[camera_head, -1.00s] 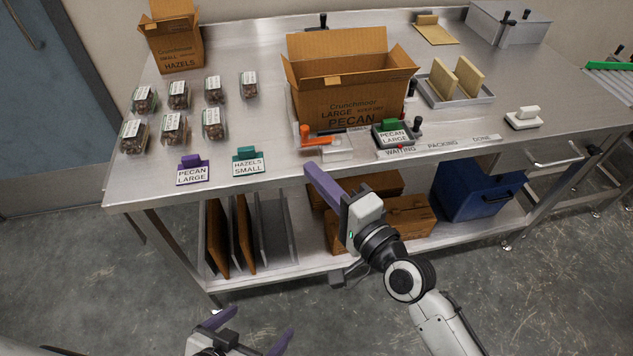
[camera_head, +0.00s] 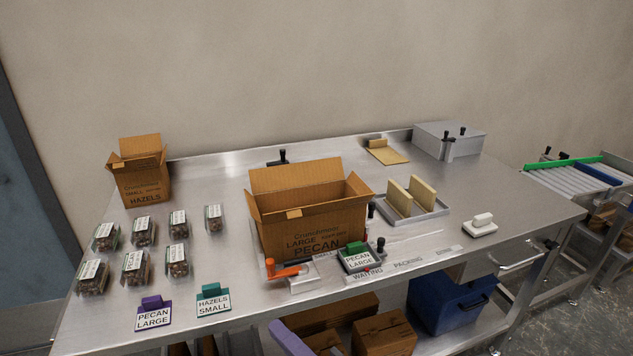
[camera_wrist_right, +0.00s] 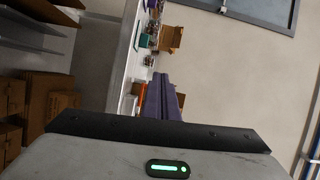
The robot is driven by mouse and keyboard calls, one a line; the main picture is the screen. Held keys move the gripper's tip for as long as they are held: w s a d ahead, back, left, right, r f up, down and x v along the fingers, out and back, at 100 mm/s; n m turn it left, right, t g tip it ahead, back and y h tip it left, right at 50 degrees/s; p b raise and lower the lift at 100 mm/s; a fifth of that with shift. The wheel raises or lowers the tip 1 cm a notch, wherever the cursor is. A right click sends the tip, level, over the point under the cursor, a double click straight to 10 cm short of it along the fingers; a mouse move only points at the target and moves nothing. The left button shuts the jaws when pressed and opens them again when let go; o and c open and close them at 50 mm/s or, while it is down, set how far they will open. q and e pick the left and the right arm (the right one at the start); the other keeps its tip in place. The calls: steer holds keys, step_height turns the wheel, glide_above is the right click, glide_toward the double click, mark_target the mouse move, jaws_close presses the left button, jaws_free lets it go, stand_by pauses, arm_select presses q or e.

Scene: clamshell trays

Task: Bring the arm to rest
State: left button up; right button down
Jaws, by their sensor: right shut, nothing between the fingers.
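My right gripper (camera_head: 290,338) shows in the head view only as a purple finger tip at the bottom edge, in front of the bench's front edge. The rest of the right arm is out of that view. In the right wrist view, the purple fingers (camera_wrist_right: 165,98) are together, shut with nothing between them, in front of the bench. My left gripper is in neither current view.
The steel bench (camera_head: 215,262) carries a large open pecan carton (camera_head: 310,225), a small hazels carton (camera_head: 140,180), several nut clamshells (camera_head: 135,265) and two label stands (camera_head: 154,315). A blue bin (camera_head: 445,303) and brown boxes (camera_head: 384,333) sit below. A roller conveyor (camera_head: 575,177) is at right.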

steer(key=s+d+f+n+g+h, duration=0.35)
steer(key=s+d, duration=0.35)
steer(key=d, duration=0.3)
steer(key=s+d+f+n+g+h, duration=0.2)
steer(key=s+d+f+n+h, duration=0.25)
steer(key=d, duration=0.45)
steer(key=s+d+f+n+g+h, duration=0.2)
steer(key=s+d+f+g+h, duration=0.15)
steer(key=s+d, duration=0.6)
steer(key=w+a+f+t+y, duration=0.1)
steer(key=w+a+f+t, duration=0.1)
steer(key=f, duration=0.4)
steer(key=w+a+f+t+y, duration=0.1)
steer(key=w+a+f+t, duration=0.1)
steer(key=f, duration=0.5)
steer(key=shift+a+t, duration=0.25)
steer(key=shift+t, duration=0.15)
